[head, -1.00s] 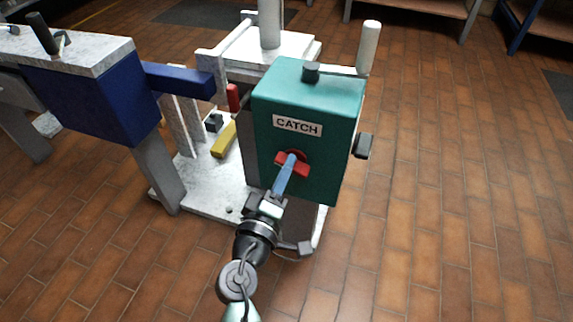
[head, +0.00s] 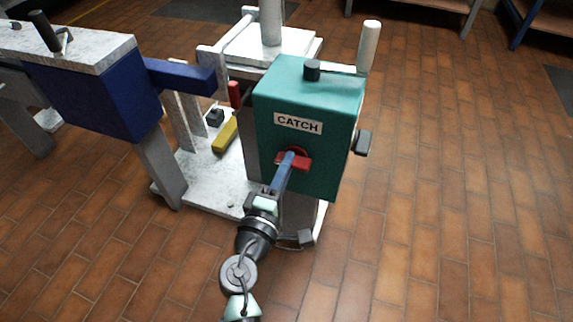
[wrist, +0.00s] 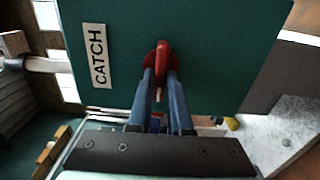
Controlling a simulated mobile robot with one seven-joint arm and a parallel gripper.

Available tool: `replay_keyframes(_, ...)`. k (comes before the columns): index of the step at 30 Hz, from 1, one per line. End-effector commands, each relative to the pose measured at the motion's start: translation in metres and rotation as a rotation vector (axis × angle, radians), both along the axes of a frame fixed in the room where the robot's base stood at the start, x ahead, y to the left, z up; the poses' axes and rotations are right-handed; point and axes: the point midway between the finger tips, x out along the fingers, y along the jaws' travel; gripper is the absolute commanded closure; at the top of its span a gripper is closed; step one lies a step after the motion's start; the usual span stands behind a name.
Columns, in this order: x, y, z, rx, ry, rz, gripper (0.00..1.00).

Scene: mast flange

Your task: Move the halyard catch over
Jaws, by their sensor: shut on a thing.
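A teal box (head: 335,120) with a white CATCH label (head: 298,124) faces me, with a red handle (head: 303,163) low on its front. The handle is the halyard catch; in the wrist view the red handle (wrist: 162,56) stands out from the teal face. My gripper (head: 290,159) reaches it from below. Its two blue fingers (wrist: 160,76) are shut on the handle, one on each side. The fingers hide part of the handle in the head view.
A dark knob (head: 311,70) tops the box, and a dark block (head: 363,143) sticks out at its right. A blue housing with an arm (head: 180,78) stands left. A yellow bar (head: 225,136) and red grip (head: 235,95) lie between. The floor at right is clear.

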Motion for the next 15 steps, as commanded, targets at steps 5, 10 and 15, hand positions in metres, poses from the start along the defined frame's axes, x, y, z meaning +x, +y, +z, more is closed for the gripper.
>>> replay_keyframes(5, 0.0001, 0.0008, 0.0000, -0.004, 0.001, 0.002, 1.00)
replay_keyframes(10, 0.0000, 0.0006, -0.0001, -0.002, 0.001, 0.001, 0.53)
replay_keyframes(15, 0.0000, 0.0003, -0.0001, -0.001, 0.000, 0.001, 0.53)
